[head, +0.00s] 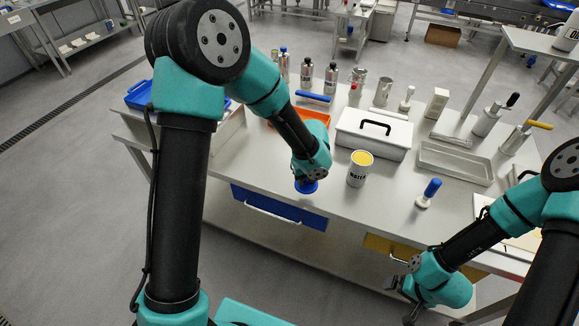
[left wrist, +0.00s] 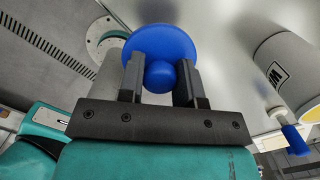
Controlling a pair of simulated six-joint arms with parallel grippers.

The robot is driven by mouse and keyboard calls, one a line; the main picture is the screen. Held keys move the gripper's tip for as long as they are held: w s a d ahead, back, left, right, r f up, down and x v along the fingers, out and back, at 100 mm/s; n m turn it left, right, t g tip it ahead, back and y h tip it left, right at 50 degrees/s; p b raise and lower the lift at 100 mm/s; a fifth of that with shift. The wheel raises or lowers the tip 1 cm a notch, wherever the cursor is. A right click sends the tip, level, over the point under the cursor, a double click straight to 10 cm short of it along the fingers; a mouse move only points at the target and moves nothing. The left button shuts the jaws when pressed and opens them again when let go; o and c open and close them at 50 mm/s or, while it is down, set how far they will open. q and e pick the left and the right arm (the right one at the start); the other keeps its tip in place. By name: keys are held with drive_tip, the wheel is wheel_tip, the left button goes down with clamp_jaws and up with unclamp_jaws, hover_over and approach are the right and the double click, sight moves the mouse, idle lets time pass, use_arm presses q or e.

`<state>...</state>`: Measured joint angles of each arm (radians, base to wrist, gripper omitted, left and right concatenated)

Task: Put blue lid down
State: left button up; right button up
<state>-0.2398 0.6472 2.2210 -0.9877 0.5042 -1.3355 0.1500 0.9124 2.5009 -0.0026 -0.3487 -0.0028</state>
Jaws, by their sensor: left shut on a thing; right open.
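The blue lid (head: 306,188) is a round disc with a knob. It also shows in the left wrist view (left wrist: 160,40), where its knob sits between my left gripper's fingers (left wrist: 160,82). My left gripper (head: 306,181) is shut on this knob, above the table's front edge, left of the open can. I cannot tell whether the lid touches the tabletop.
The grey table (head: 400,205) is clear between the can and a blue-handled stamp-like tool (head: 428,193). A white box with a black handle (head: 372,133) stands behind the can. A grey tray (head: 455,163) lies right. An orange tray (head: 313,115) is behind my left arm.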

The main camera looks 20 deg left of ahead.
use_arm(q)
drive_tip(key=s, duration=0.1)
drive_tip(key=s+a+f, duration=0.1)
drive_tip(key=s, duration=0.1)
drive_tip(key=shift+f, duration=0.1)
drive_tip(key=shift+w, duration=0.1)
drive_tip(key=w+a, duration=0.1)
drive_tip(key=w, duration=0.4)
drive_tip(key=w+a+f, duration=0.1)
drive_tip(key=w+a, duration=0.1)
drive_tip(key=w, duration=0.2)
drive_tip(key=w+a, duration=0.1)
drive_tip(key=w, duration=0.4)
drive_tip(key=shift+w+a+f, duration=0.2)
drive_tip(key=shift+w+a, duration=0.1)
drive_tip(key=shift+w, duration=0.25)
drive_tip(key=shift+a+f, duration=0.1)
drive_tip(key=shift+f, duration=1.7)
drive_tip(key=shift+f, duration=0.1)
